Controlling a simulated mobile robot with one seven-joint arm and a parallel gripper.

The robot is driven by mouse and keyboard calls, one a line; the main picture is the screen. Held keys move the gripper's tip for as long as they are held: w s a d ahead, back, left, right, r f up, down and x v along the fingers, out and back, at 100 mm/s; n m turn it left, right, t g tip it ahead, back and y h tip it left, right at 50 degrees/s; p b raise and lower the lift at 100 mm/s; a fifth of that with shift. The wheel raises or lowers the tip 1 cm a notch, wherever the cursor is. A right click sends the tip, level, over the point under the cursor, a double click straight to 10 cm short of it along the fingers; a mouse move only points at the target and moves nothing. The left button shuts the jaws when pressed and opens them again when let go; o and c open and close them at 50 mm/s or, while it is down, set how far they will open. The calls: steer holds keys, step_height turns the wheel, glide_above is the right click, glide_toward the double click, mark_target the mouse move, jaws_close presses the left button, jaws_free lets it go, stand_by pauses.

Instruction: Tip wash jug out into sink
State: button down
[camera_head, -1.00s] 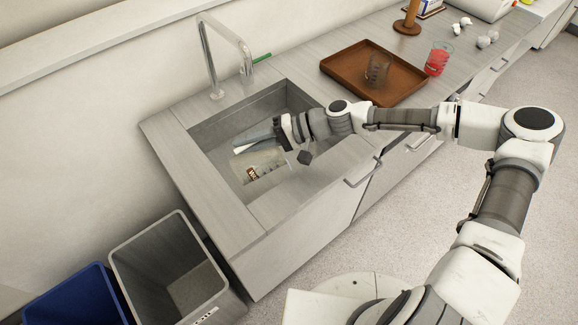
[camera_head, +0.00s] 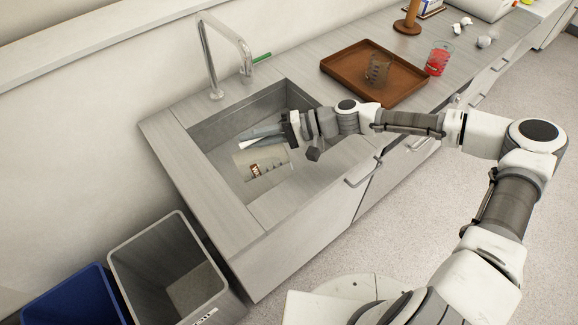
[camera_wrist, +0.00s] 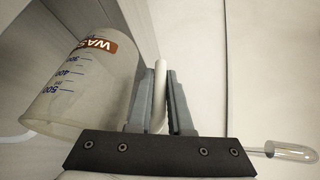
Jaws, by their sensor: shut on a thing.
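The wash jug (camera_head: 272,157) is a translucent beige vessel with an orange-brown label and dark volume marks. It is tipped well over on its side, inside the sink opening (camera_head: 207,137). In the wrist view the jug (camera_wrist: 75,85) fills the left, its wide mouth toward the lower left. My gripper (camera_head: 250,137) is shut on the jug's pale handle (camera_wrist: 160,85), which lies between the two grey fingers (camera_wrist: 160,78). I cannot make out liquid in the jug or leaving it.
A tall tap (camera_head: 228,45) stands behind the sink. A brown tray (camera_head: 342,82) holding a clear vessel (camera_head: 377,70) is on the counter to the right, beside a red-filled beaker (camera_head: 438,60). A grey bin (camera_head: 150,250) and a blue bin (camera_head: 75,300) stand at lower left.

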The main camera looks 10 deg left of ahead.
mark_target(236, 159)
steer(key=shift+w+d+r+y, duration=0.25)
steer(key=shift+d+y, duration=0.1)
steer(key=shift+y, duration=0.05)
steer(key=s+a+h, duration=0.1)
steer(key=s+a+h+p, duration=0.1)
steer(key=shift+s+a+f+n+p, duration=0.15)
steer(key=shift+a+f+n+p, duration=0.15)
steer(key=shift+f, duration=0.1)
steer(key=a+r+p, duration=0.1)
steer(key=p, duration=0.1)
steer(key=s+a+r+t+h+p, duration=0.1)
steer(key=shift+p, duration=0.35)
steer(key=shift+s+r+h+p, duration=0.15)
steer(key=shift+h+p, duration=0.2)
steer(key=shift+h, duration=0.15)
steer(key=shift+f, duration=0.3)
steer(key=shift+s+a+r+n+t+h, duration=0.15)
steer(key=shift+s+a+n+t+h, duration=0.2)
steer(key=shift+s+a+t+h, duration=0.5)
steer(key=shift+s+a+r+n+t+h, duration=0.25)
steer(key=shift+a+t+h, duration=0.35)
steer(key=shift+h, duration=0.55)
steer(key=shift+s+a+r+n+t+h, duration=0.1)
steer(key=shift+s+a+n+t+h, duration=0.4)
steer(key=shift+a+h, duration=0.4)
